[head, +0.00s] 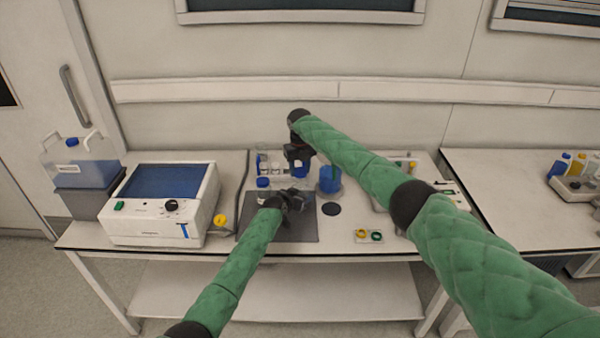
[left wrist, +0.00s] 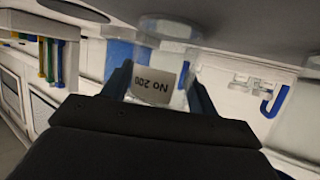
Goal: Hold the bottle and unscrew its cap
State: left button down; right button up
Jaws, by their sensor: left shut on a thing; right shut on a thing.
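My left gripper (head: 292,196) is over the grey mat. In the left wrist view it (left wrist: 160,90) is shut on a clear bottle (left wrist: 182,98) with a white label reading "No 200", which appears upside down. The bottle's top is hidden behind the gripper body there. In the head view the gripper largely covers the bottle. My right gripper (head: 298,158) points down just above and behind the left one. It is shut on what looks like a blue cap (head: 299,171), a small blue shape at its tips. I cannot tell whether that cap touches the bottle.
Another blue-capped bottle (head: 263,183) stands left of my left gripper. A beaker of blue liquid (head: 330,180) and a dark round pad (head: 331,209) are to the right. The grey mat's front (head: 285,236) is clear.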

notch_tip(320, 180, up, 2)
jog(key=shift+r, duration=0.15)
pick_arm(q)
jog(key=shift+c, duration=1.8)
grip_release()
jog(key=shift+s, duration=0.1)
